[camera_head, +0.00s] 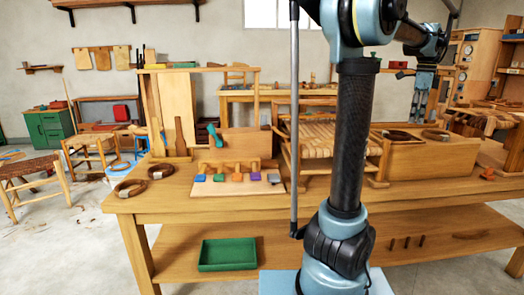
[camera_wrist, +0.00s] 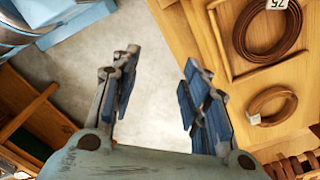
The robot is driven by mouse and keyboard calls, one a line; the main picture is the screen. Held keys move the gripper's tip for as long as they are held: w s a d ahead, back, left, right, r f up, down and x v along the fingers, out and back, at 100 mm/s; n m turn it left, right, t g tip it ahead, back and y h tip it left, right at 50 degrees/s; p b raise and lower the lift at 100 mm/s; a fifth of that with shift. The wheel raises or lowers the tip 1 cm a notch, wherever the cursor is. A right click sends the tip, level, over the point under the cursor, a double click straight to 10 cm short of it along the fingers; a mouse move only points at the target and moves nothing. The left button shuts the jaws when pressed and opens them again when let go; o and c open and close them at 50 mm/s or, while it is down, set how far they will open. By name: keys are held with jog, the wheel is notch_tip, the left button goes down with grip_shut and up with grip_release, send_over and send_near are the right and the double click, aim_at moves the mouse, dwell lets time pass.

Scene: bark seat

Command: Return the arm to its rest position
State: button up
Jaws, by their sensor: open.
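My gripper (camera_head: 424,90) hangs at the right in the head view, pointing down, with its blue fingers apart. In the wrist view my gripper (camera_wrist: 160,75) is open, and only pale grey floor shows between the fingers. Nothing is held. My arm rises through the middle of the head view and bends over to the right at the top, hiding part of the bench behind it.
The wooden workbench (camera_head: 185,205) carries a woven seat frame, a board with coloured pieces (camera_head: 237,186) and bark coils (camera_head: 130,188). A green tray (camera_head: 227,254) is on its lower shelf. In the wrist view, a coil (camera_wrist: 266,28) lies right of the fingers.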

jog(key=s+a+f+n, duration=0.1)
jog(key=a+f+n, duration=0.25)
jog(key=a, duration=0.45)
jog(key=s+a+f+n+t, duration=0.1)
jog(key=s+a+f+n, duration=0.2)
jog(key=a, duration=0.4)
jog(key=a+f+n, duration=0.3)
jog(key=a+n, duration=0.2)
jog(key=a, duration=0.3)
jog(key=s+a+f+n, duration=0.7)
jog(key=f, duration=0.3)
jog(key=s+a+f+n+t, duration=0.1)
jog(key=s+a+f+n, duration=0.6)
jog(key=f, duration=0.2)
jog(key=shift+f, duration=0.35)
jog(key=shift+a, duration=0.1)
jog(key=shift+w+f, duration=0.2)
jog(key=shift+w, duration=0.25)
jog(key=shift+c, duration=0.2)
